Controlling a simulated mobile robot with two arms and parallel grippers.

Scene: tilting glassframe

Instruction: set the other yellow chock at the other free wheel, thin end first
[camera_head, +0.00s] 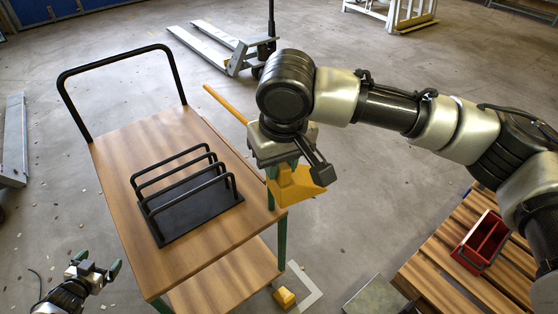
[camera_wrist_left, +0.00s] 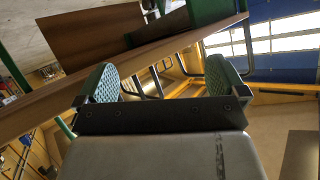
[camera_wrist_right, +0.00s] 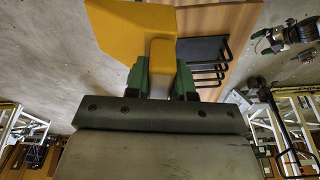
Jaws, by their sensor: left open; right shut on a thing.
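My right gripper (camera_head: 284,168) is shut on a yellow chock (camera_head: 296,186) and holds it in the air at the right edge of the wooden cart (camera_head: 130,160). In the right wrist view the chock (camera_wrist_right: 130,30) sits between the green fingertips (camera_wrist_right: 157,82). Another yellow chock (camera_head: 284,297) lies on the floor below the cart's near right corner. The cart's wheels are hidden in the head view. My left gripper (camera_head: 95,270) is open and empty, left of the cart's near end. In the left wrist view its green fingers (camera_wrist_left: 160,85) stand apart.
A black rack (camera_head: 190,205) stands on the cart top. A red crate (camera_head: 482,242) sits on a wooden pallet (camera_head: 440,270) at the right. A pallet jack (camera_head: 225,45) stands behind. Floor between cart and pallet is mostly clear, with a grey plate (camera_head: 375,297) there.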

